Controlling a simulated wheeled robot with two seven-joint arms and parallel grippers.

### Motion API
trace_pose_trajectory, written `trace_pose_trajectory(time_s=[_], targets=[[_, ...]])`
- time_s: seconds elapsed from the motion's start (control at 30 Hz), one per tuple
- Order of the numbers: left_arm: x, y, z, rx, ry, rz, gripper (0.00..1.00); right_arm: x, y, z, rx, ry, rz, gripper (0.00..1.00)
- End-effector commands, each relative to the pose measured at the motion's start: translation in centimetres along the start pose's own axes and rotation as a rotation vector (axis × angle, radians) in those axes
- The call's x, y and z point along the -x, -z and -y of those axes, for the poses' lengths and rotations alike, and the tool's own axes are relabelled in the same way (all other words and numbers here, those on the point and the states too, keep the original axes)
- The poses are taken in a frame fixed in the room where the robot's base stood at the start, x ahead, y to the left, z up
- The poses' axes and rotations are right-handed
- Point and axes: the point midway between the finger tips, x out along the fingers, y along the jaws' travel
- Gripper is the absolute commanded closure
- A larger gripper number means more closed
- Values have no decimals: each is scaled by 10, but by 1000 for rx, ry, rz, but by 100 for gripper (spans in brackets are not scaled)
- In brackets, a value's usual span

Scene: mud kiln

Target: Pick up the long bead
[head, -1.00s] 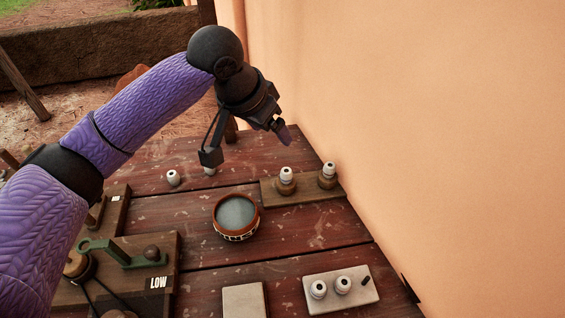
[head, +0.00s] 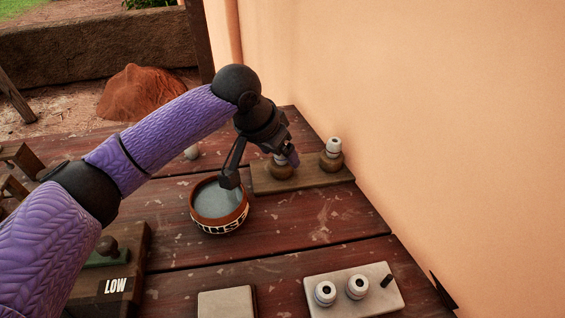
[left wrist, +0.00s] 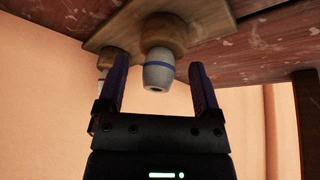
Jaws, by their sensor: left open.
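A long whitish bead with a blue band (left wrist: 158,69) stands on a round wooden knob (left wrist: 165,34) in the left wrist view. In the head view this bead (head: 281,158) is partly hidden by my gripper, on the left knob of the wooden board (head: 314,178). My left gripper (head: 261,170) is open, with one finger on each side of the bead. In the left wrist view the bead shows between the fingertips (left wrist: 160,85), apart from both. A second whitish bead (head: 333,147) stands on the right knob. My right gripper is not in view.
A clay bowl of greyish contents (head: 219,227) stands left of the board. A pale block (head: 383,300) with two white beads and a dark peg is in front. An orange wall (head: 450,150) borders the table on the right. A box marked LOW (head: 133,265) is at left.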

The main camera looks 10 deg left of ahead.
Motion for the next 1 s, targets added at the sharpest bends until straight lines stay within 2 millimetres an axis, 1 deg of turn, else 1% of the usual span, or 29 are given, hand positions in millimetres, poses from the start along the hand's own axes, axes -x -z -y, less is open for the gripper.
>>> trace_pose_trajectory(time_s=[0.03, 0.23, 0.27, 0.3, 0.47, 0.5, 0.57, 0.6, 0.77, 0.83, 0.87, 0.93, 1.0], targets=[[-6, -1, 0, 0, 0, 0, 16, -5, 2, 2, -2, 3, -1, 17], [-4, 1, 0, -1, 1, -4, 16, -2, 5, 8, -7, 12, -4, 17], [-4, 1, 0, -1, 1, -4, 18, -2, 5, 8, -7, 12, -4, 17], [-4, 1, 0, 0, 1, -4, 27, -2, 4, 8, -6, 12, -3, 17], [-4, 1, 0, 0, 1, -3, 61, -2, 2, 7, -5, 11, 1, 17], [-4, 1, 0, 0, 1, -3, 69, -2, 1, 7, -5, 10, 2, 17], [-4, 1, 0, 0, 1, -3, 82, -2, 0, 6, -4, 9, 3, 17], [-4, 1, 0, 0, 1, -3, 90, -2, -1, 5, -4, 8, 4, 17], [-4, 1, 0, 0, 1, -3, 91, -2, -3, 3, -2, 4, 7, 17], [-1, 2, 0, 0, 1, -3, 91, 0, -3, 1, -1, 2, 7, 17], [3, 4, -1, -1, 2, -4, 91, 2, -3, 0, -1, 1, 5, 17], [19, 11, -3, -1, 2, -8, 91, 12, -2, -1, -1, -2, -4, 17], [40, 19, -5, -1, 2, -9, 91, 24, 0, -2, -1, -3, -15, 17]])
